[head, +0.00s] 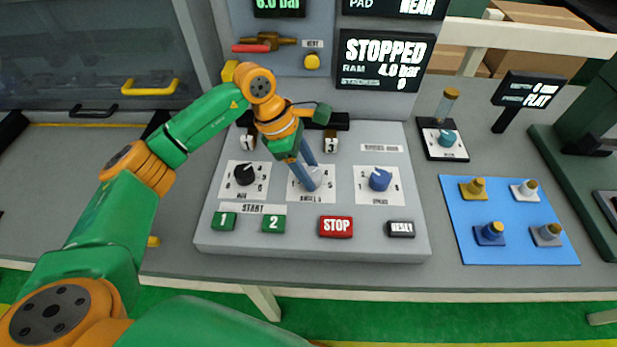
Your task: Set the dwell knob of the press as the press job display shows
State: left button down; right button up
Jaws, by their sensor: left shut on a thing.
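The label under the middle knob is too small to read surely, but looks like the dwell label. My left gripper (311,184) points down onto the middle knob, with its fingers shut on it and partly hiding its pointer and scale. A display (396,8) at the top edge shows "PAD" and "NEAR", and is cut off. My right gripper is not in view.
A black display (385,60) reads STOPPED, ram 4.0 bar. Green start buttons (249,223), a red STOP button (336,227) and a black reset button (401,229) sit below the knobs. A blue mat (512,237) with several small parts lies right.

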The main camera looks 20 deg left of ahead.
pick_arm(q)
jog(key=shift+w+m+g+b, duration=0.1)
jog(key=shift+m+g+b, duration=0.4)
jog(key=shift+m, duration=0.5)
jog(key=shift+r, duration=0.1)
jog(key=shift+c, duration=1.5)
grip_release()
jog(key=shift+a+r+b, duration=0.15)
jog(key=shift+r+b, duration=0.05)
jog(key=shift+b, duration=0.15)
jog(key=b+v, duration=0.1)
jog(key=v, duration=0.5)
jog(key=shift+r, duration=0.3)
